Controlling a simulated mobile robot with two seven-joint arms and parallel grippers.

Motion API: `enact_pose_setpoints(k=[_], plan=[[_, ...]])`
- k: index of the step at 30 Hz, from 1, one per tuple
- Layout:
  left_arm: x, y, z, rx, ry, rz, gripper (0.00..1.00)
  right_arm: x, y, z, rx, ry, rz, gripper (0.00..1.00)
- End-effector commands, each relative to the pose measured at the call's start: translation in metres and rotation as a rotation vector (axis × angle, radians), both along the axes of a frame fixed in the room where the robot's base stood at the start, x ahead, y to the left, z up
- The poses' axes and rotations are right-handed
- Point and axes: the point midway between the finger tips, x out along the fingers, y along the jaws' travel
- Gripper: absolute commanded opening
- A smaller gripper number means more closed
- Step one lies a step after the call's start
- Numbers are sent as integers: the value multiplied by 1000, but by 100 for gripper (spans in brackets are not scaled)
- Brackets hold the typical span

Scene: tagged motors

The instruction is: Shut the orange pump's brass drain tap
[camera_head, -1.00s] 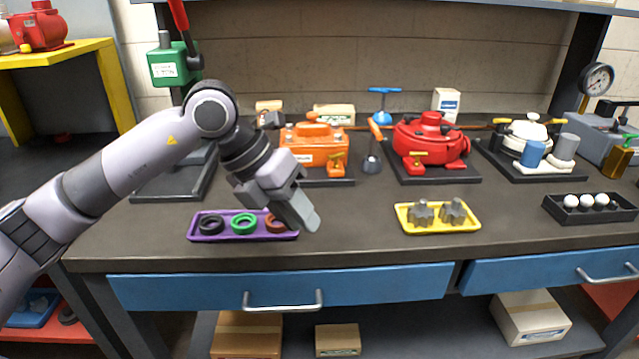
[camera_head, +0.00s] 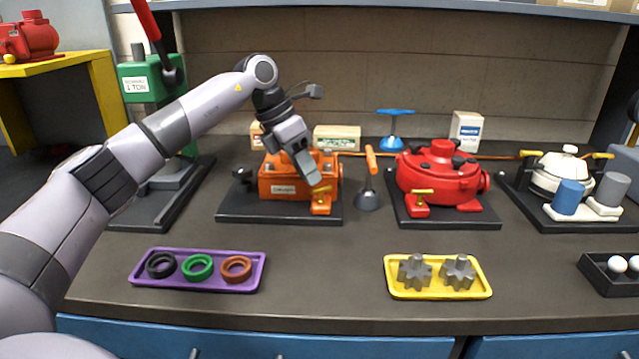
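The orange pump (camera_head: 284,186) sits on a black base plate at the back of the bench, left of the red pump. Its drain tap (camera_head: 321,203) is an orange block at the front right corner with a small brass lever on top. My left gripper (camera_head: 310,174) reaches in from the left, over the pump's front right part, pointing down and right. Its fingertips appear just above and left of the brass lever; I cannot tell whether they touch. The fingers overlap in this view, so their opening is unclear. They hide part of the pump. My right gripper is not in view.
A red pump (camera_head: 437,178) with a similar brass tap stands to the right. An orange-handled tool (camera_head: 370,175) stands between the pumps. A purple tray (camera_head: 198,285) with rings and a yellow tray (camera_head: 438,292) with gears lie in front. The bench between the trays is clear.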

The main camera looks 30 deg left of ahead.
Motion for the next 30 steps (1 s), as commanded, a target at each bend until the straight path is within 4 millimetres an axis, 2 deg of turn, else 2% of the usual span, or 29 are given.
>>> enact_pose_setpoints(k=[3,7,17,18,20,26,30], plan=[[4,-7,-17,0,2,-2,26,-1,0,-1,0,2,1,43],[7,-12,-29,1,1,0,26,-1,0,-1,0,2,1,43],[8,-14,-34,1,0,0,26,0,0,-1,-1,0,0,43],[8,-14,-34,1,-1,-1,20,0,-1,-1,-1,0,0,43],[8,-14,-34,1,0,0,0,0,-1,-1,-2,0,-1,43],[8,-14,-32,0,0,-5,0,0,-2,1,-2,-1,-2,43],[9,-14,-29,-2,1,-61,0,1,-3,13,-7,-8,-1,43]])
